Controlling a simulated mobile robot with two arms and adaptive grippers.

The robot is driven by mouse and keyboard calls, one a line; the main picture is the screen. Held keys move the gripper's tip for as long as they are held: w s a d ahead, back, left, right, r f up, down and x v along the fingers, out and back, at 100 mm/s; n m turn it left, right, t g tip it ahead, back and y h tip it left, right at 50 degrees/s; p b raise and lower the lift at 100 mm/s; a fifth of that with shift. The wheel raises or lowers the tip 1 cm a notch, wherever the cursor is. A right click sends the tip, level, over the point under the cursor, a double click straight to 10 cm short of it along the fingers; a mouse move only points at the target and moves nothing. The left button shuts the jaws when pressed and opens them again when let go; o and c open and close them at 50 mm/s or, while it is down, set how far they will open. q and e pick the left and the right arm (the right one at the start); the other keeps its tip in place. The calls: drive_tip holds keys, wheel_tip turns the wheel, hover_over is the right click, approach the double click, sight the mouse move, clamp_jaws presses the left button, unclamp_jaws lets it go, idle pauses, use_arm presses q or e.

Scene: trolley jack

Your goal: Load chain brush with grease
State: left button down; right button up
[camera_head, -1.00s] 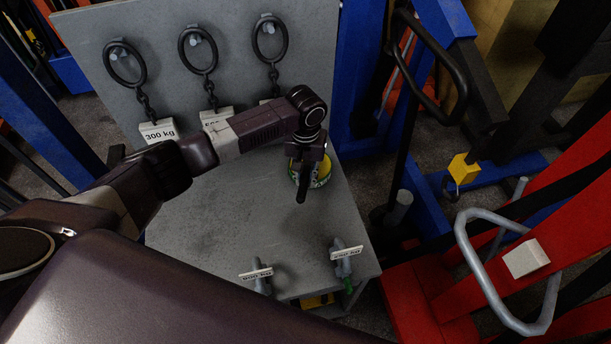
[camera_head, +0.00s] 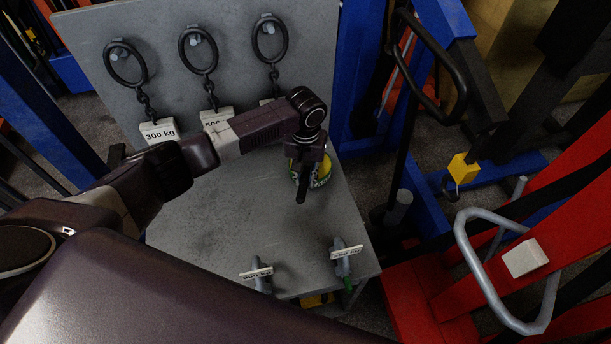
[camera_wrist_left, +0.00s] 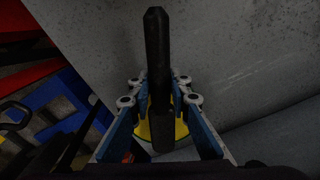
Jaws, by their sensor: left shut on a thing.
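The brush shows as a dark stick-like handle (camera_head: 303,187) in the head view and as a black handle (camera_wrist_left: 156,50) in the wrist view. My left gripper (camera_wrist_left: 160,102) is shut on it, with one finger on each side. In the head view the left gripper (camera_head: 309,163) is over the right part of the grey bench. A yellow and green round tin (camera_head: 322,174), likely the grease, stands on the bench directly behind and below the gripper. Its yellow part shows between the fingers in the wrist view (camera_wrist_left: 180,130). The brush's bristle end is hidden, so contact with the grease cannot be told.
The grey bench top (camera_head: 220,230) is clear in its middle. Chains with rings hang on the back panel (camera_head: 175,35), one with a 300 kg label (camera_head: 159,132). Two labelled shackles (camera_head: 343,255) are at the front edge. A red jack (camera_head: 420,300) stands at the right.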

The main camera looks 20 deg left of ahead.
sight(306, 175)
use_arm(q)
wheel_tip(306, 175, up, 2)
drive_tip(key=shift+w+r+p, duration=0.1)
drive_tip(key=shift+r+p, duration=0.1)
drive_tip(key=shift+p, duration=0.85)
drive_tip(key=shift+r+p, duration=0.6)
drive_tip(key=shift+r, duration=1.65)
drive_tip(key=shift+f, duration=0.1)
